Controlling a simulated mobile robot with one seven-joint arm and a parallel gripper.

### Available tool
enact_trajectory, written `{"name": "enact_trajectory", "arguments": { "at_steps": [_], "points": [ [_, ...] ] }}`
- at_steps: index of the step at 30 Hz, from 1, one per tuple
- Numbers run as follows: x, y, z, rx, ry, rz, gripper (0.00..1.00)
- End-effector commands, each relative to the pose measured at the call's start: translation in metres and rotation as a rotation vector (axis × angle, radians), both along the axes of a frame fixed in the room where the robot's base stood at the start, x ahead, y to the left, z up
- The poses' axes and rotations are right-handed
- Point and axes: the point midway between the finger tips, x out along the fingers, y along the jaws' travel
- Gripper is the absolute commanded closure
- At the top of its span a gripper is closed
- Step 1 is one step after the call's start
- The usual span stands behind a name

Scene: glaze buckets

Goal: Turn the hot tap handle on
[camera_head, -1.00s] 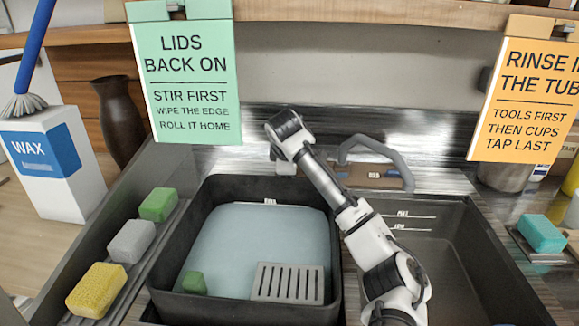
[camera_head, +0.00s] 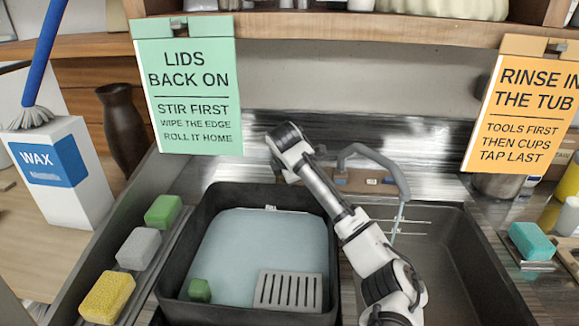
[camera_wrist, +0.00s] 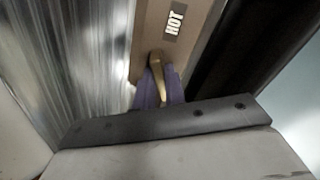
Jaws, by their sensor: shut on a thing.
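The hot tap handle (camera_wrist: 156,68) is a small brass lever on a brown plate labelled HOT (camera_wrist: 174,20) in the wrist view. My gripper (camera_wrist: 160,92) has purple fingers shut on the lever. In the head view my arm's end covers the handle and the fingers. The grey tap spout (camera_head: 378,158) arches over the right basin (camera_head: 440,255), right of my arm. A thin blue stream of water (camera_head: 397,220) falls from its tip. The brown tap base (camera_head: 360,181) shows partly behind my arm.
A black tub (camera_head: 185,250) of pale blue liquid stands left of my arm, with a slotted grey piece (camera_head: 288,291) and a green block (camera_head: 200,290) in it. Several sponges lie on the left ledge. Green (camera_head: 188,85) and orange (camera_head: 525,115) signs hang at the back.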

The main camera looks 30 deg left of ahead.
Motion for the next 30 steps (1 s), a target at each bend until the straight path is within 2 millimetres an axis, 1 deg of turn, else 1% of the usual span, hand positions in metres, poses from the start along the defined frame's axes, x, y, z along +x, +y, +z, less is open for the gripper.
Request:
{"name": "enact_trajectory", "arguments": {
  "at_steps": [1,18,24,30],
  "points": [
    [0.0000,-0.0004,0.0040,-0.026,-0.010,0.036,1.00],
    [0.0004,0.0017,0.0033,-0.292,-0.141,0.438,1.00],
    [0.0005,0.0017,0.0027,-0.351,-0.169,0.526,1.00],
    [0.0006,0.0022,0.0020,-0.383,-0.185,0.576,1.00]
  ]
}}
